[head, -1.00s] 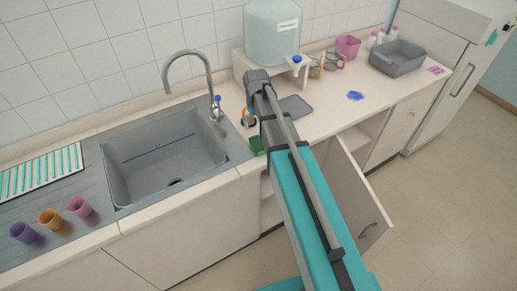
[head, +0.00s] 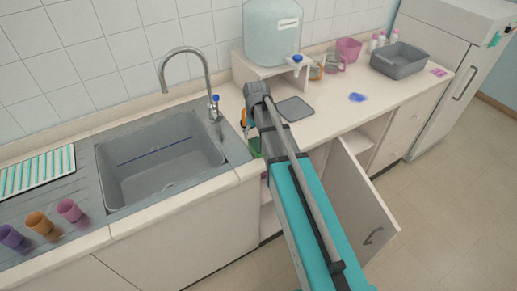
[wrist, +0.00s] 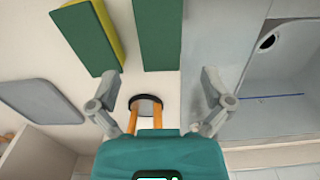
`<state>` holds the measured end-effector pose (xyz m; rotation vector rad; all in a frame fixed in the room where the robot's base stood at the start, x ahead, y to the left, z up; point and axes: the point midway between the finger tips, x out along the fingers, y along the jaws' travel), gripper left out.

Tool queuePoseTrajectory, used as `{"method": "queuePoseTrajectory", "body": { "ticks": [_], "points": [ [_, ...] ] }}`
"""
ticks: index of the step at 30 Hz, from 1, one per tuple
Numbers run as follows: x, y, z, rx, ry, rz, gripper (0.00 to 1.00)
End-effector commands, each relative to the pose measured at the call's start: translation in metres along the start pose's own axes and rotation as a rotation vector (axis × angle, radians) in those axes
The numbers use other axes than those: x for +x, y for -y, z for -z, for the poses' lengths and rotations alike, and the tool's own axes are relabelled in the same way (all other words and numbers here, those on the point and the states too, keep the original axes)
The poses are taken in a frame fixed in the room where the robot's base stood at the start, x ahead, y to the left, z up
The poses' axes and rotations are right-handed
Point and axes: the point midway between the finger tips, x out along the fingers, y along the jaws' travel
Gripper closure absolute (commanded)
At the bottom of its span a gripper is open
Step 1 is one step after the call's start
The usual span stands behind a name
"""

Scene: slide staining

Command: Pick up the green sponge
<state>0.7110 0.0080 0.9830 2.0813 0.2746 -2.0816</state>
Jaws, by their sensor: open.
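Two green blocks lie on the counter in the wrist view. One is plain green (wrist: 157,35), at the top centre and ahead of the space between my fingertips. The other (wrist: 82,35) is green with a yellow side, tilted, to its left. Which is the green sponge I cannot tell for sure. In the head view a green piece (head: 254,147) shows at the counter's front, beside my arm. My gripper (wrist: 159,80) is open and empty, fingers wide apart, with the blocks beyond its tips.
An orange and dark object (wrist: 145,105) is between my fingers in the wrist view. The sink (head: 160,160) lies left. A grey mat (head: 295,108) and water tank (head: 271,32) are behind my arm. An open cabinet door (head: 360,205) juts out at right.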

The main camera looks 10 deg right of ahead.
Motion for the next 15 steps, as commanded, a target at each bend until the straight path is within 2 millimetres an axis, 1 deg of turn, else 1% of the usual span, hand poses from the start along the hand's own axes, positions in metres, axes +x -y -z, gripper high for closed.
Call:
{"method": "queuePoseTrajectory", "body": {
  "ticks": [8,15],
  "points": [
    [0.000,0.000,0.000,0.000,0.000,0.000,0.00],
    [0.011,0.000,-0.001,-0.001,0.000,0.000,0.00]
  ]
}}
